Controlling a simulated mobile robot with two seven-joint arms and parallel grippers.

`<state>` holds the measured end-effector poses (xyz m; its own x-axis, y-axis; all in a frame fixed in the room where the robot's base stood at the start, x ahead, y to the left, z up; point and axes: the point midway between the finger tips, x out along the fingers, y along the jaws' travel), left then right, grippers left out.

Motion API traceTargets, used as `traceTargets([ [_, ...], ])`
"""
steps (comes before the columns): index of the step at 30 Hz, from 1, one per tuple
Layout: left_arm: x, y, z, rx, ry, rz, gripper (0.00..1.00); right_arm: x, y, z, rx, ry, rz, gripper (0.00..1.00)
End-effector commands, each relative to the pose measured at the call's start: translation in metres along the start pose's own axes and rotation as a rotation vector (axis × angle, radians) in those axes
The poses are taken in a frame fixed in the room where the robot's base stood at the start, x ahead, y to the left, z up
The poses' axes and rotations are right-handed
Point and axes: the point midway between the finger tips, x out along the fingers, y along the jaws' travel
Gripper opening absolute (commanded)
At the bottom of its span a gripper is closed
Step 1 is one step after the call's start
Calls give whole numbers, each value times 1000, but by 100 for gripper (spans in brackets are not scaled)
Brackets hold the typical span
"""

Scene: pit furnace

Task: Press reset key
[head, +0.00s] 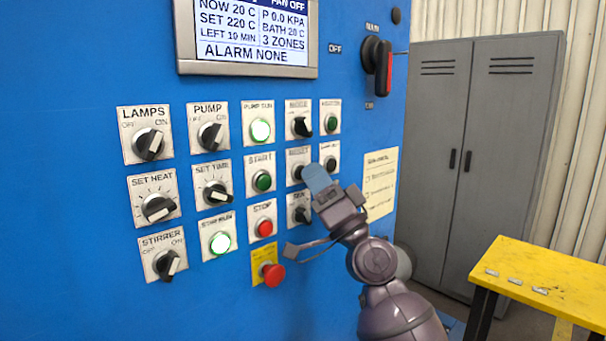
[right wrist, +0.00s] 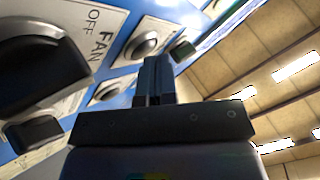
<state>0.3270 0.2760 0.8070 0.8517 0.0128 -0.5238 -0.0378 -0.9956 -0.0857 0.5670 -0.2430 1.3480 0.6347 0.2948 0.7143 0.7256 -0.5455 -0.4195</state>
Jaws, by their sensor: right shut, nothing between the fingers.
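The reset key (head: 299,172) is a dark round button on a pale plate in the middle of the blue panel. Its label is small and hard to read, and its right side is partly hidden by my right gripper. My right gripper (head: 311,173) is shut and empty, with its fingertips at the key's plate. I cannot tell if they touch the button. In the right wrist view the shut fingers (right wrist: 154,80) point at the panel among round buttons; I cannot tell which one is the reset key. My left gripper is not in view.
Close around are the green start button (head: 262,181), red stop button (head: 265,227), a black knob below (head: 300,214) and a red emergency knob (head: 272,274). The display (head: 250,30) reads ALARM NONE. A grey cabinet (head: 480,150) and yellow table (head: 550,275) stand right.

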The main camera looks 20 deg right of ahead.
Motion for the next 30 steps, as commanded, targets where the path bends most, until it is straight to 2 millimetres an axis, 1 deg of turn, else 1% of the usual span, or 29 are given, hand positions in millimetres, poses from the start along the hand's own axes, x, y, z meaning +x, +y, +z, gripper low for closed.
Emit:
traceTargets([
  [8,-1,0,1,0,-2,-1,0,-2,-1,-1,0,-1,0,0],
  [18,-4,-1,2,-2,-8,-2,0,-12,-8,-8,0,-1,0,0],
  [30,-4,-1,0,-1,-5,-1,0,-15,-10,-11,0,0,0,0],
])
